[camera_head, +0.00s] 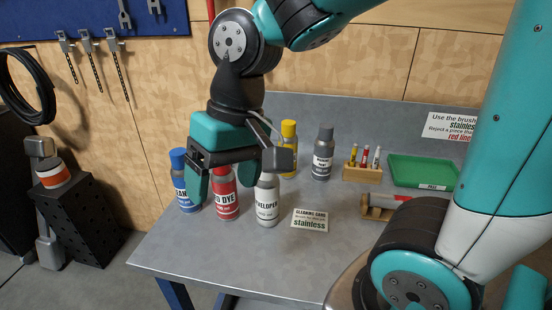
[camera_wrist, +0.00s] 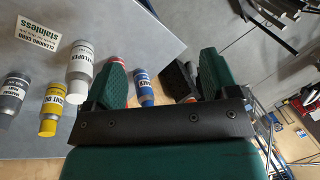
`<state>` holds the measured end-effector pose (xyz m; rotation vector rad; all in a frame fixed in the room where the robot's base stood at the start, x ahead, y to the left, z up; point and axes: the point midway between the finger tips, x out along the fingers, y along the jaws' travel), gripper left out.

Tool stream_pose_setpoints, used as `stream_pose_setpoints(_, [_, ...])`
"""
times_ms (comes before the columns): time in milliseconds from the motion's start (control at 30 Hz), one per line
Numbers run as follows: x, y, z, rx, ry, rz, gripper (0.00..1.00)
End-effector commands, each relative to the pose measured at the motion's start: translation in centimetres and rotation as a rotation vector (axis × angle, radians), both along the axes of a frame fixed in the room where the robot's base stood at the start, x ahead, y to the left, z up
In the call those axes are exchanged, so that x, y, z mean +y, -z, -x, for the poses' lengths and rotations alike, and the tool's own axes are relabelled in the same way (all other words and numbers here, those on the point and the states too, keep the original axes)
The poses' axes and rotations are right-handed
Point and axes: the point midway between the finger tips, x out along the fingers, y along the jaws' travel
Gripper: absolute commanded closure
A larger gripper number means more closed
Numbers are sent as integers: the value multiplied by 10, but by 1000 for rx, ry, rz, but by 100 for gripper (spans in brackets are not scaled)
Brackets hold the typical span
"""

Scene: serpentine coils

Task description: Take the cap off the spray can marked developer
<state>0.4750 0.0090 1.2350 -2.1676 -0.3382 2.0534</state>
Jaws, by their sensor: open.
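The developer can (camera_head: 267,206) is white and stands upright on the bench, at the right of the front row. Its top is hidden behind my gripper in the head view. In the wrist view the developer can (camera_wrist: 80,62) lies left of both fingers, outside the gap between them. My gripper (camera_head: 224,182) is open and empty, with its teal fingers apart, and appears in front of the red dye can (camera_head: 227,203). The gripper also shows in the wrist view (camera_wrist: 163,68). The red can is mostly hidden behind the left finger there.
A blue can (camera_head: 186,190) stands left of the red one. A yellow can (camera_head: 289,160) and a grey can (camera_head: 322,160) stand behind. A stainless card (camera_head: 310,221), a marker block (camera_head: 362,173) and a green tray (camera_head: 423,172) are to the right.

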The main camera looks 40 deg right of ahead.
Motion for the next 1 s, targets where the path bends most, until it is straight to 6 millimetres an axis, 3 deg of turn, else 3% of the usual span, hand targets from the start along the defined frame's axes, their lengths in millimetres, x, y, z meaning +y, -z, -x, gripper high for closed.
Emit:
stream_pose_setpoints(33, [-21, -10, -29, 42, 209, 29, 20])
stream_pose_setpoints(100, [-55, -17, -65, 100, 535, 67, 20])
stream_pose_setpoints(200, [-105, -23, -106, 169, 976, 108, 20])
stream_pose_setpoints(300, [-148, -26, -132, 217, 1338, 132, 20])
stream_pose_setpoints(400, [-177, -28, -147, 245, 1588, 143, 20])
stream_pose_setpoints(567, [-194, -19, -154, 264, 1748, 151, 20])
stream_pose_setpoints(1000, [-191, 72, -153, 266, 1746, 152, 20])
